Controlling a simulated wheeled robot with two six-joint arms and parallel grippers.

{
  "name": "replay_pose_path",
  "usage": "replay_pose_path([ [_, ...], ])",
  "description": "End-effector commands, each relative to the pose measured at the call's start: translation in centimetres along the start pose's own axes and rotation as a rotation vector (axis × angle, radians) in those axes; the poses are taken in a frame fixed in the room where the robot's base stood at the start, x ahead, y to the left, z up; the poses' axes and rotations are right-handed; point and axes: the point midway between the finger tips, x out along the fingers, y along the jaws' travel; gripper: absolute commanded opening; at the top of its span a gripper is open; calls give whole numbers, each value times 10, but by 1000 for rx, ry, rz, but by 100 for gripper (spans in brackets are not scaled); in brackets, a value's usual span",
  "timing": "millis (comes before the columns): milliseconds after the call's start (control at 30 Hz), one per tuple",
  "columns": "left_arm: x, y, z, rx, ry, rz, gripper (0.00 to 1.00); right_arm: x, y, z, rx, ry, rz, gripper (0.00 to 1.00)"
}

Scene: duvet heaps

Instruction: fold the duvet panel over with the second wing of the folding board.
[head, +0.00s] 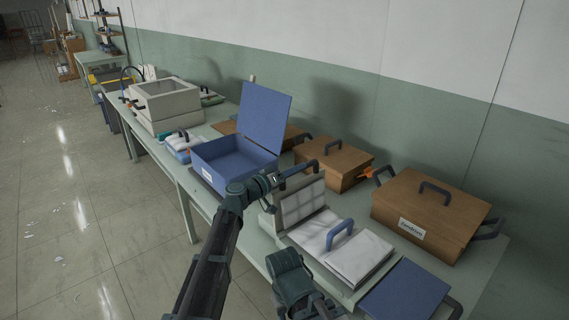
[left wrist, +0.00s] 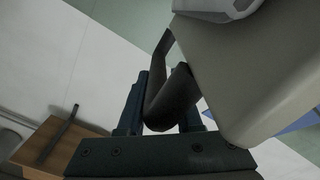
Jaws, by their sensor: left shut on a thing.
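My left gripper (head: 275,181) is shut on the dark handle (left wrist: 168,100) of a grey-beige wing (head: 280,213) of the folding board. That wing also fills the right of the left wrist view (left wrist: 265,75) and stands raised, roughly upright. The white quilted duvet panel (head: 362,257) lies on the board, and a quilted part of it (head: 303,201) rests up against the raised wing. A blue handle (head: 341,233) stands over the duvet. A flat blue panel (head: 407,292) with a dark handle lies at the right. My right arm (head: 291,278) shows at the bottom; its fingertips cannot be made out.
An open blue box (head: 236,163) stands left of the board. Two brown wooden boxes (head: 333,162) (head: 430,213) with dark handles stand behind it. A beige case (head: 166,104) is farther left on the green table.

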Motion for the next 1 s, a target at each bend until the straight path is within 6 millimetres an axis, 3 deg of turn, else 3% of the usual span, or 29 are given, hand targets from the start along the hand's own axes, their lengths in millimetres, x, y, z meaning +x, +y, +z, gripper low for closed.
replay_pose_path([
  [100,-3,19,17,98,-9,1,0,0,0,0,0,0,0,50],
  [400,-3,43,41,261,-7,-3,0,4,0,0,0,0,0,50],
  [1000,-2,54,54,255,-5,-8,0,6,0,0,0,0,0,50],
])
